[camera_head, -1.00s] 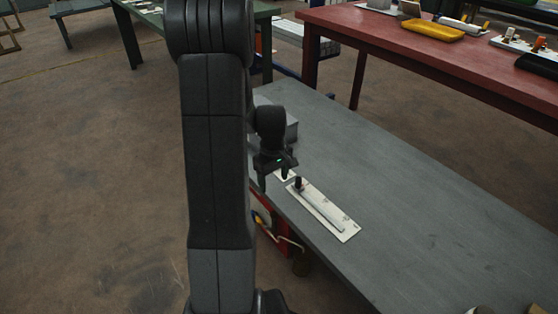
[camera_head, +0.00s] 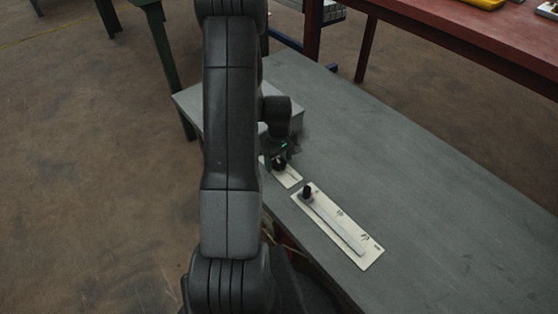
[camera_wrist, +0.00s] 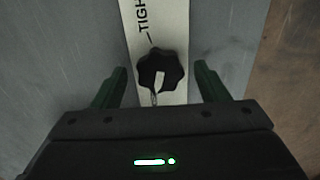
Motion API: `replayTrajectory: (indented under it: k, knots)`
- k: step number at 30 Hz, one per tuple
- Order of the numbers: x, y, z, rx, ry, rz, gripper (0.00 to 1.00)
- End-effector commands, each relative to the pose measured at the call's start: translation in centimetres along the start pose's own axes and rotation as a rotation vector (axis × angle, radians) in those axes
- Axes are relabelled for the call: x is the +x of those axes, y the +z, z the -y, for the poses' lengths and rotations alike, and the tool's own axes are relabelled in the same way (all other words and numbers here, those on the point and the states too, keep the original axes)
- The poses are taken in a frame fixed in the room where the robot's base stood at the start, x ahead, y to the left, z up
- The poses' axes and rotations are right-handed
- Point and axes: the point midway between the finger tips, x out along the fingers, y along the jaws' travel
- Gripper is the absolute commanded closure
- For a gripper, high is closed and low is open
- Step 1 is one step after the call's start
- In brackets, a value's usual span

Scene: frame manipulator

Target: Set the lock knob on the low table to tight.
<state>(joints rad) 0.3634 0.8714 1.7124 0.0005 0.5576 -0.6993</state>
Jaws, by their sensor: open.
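The lock knob (camera_wrist: 161,70) is black and lobed, with a pale pointer mark, on a white plate (camera_wrist: 173,22) in the wrist view. The word "TIGHT", partly cut off, is printed on the plate above the knob, with a short line beside it. The pale mark on the knob points down toward my gripper, not toward that word. My gripper (camera_wrist: 160,88) is open, with one green finger on each side of the knob and a gap on both sides. In the head view my gripper (camera_head: 280,163) is over the small white plate (camera_head: 289,178) on the low table (camera_head: 390,170), hiding the knob.
A longer white plate with a black knob and a slot (camera_head: 335,222) lies close by on the low table. A grey box (camera_head: 190,105) stands behind my arm. A red table (camera_head: 470,45) is at the back right. The right part of the low table is clear.

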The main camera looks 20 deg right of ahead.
Motion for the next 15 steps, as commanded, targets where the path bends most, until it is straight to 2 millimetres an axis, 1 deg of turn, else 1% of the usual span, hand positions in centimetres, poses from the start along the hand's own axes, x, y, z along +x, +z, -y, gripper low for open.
replayTrajectory:
  k: [6,11,12,13,15]
  knots:
    - [-0.01,-0.01,-0.01,0.0,0.0,0.0,0.33]
    - [-0.02,-0.01,-0.01,0.0,0.0,0.0,0.64]
    - [-0.02,-0.01,0.0,0.0,0.0,0.0,0.72]
    - [-0.02,-0.01,-0.01,0.0,0.0,0.0,0.77]
    - [-0.03,-0.01,0.0,0.0,0.0,0.0,0.77]
